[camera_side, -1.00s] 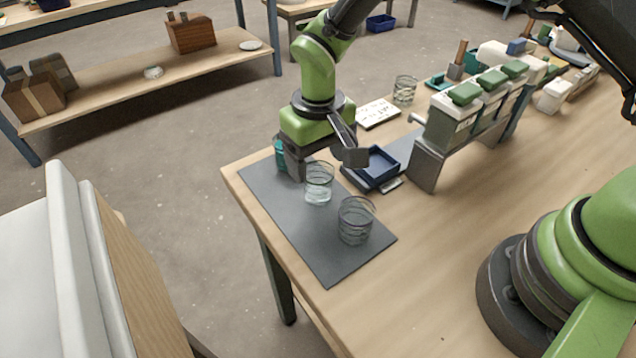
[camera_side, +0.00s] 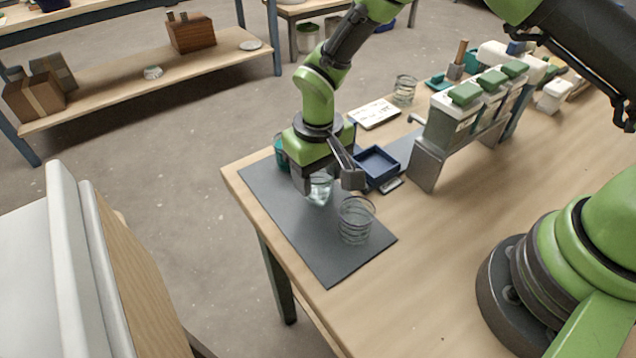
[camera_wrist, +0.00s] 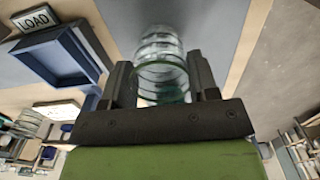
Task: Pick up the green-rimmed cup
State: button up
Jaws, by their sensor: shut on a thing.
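A clear glass cup with a thin green rim (camera_wrist: 160,83) is between the fingers of my gripper (camera_wrist: 161,66) in the wrist view. In the side view, the lower part of this cup (camera_side: 320,193) shows below my gripper (camera_side: 327,182), over the dark mat. My gripper is shut on it. The upper part of the cup is hidden by my gripper in the side view. I cannot tell any gap between the cup's base and the mat.
Another clear glass (camera_side: 355,222) stands on the grey mat (camera_side: 330,258), nearer the camera. A teal cup (camera_side: 280,150) is partly hidden behind my gripper. A blue tray (camera_side: 378,166) lies to the right. A green-lidded bin rack (camera_side: 452,130) stands farther right. The mat's front is clear.

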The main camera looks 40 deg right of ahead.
notch_tip(320, 180, up, 7)
jog(key=shift+r, duration=0.2)
dwell(0.5)
